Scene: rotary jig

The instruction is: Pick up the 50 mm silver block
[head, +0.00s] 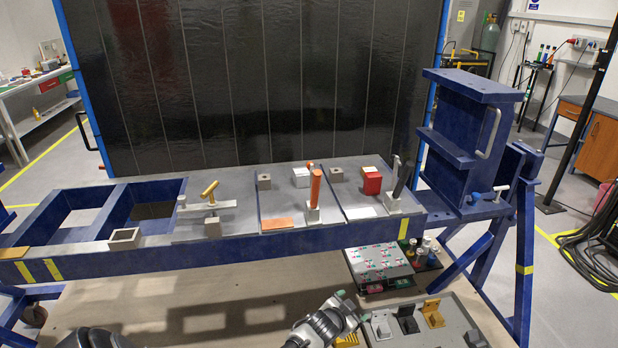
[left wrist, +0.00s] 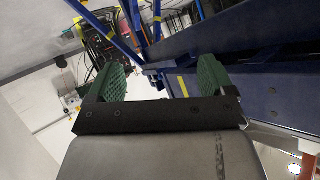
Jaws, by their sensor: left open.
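Several grey and silver blocks lie on the jig's plates in the head view: a bright silver block (head: 301,177), a small grey block (head: 264,181), another grey block (head: 337,174) and one nearer the front (head: 212,226). I cannot tell from their size which is the 50 mm one. My left gripper (head: 346,304) is low at the bottom middle, in front of and below the jig, well apart from these blocks. In the left wrist view the left gripper (left wrist: 160,76) is open, with green fingers apart and nothing between them. My right gripper is not seen.
The blue jig frame (head: 300,238) spans the middle. Around the blocks stand an orange handle (head: 316,187), a red block (head: 372,181), a dark lever (head: 402,178) and a yellow-handled clamp (head: 210,189). A grey tray (head: 456,335) and a fixture box (head: 378,266) lie below right.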

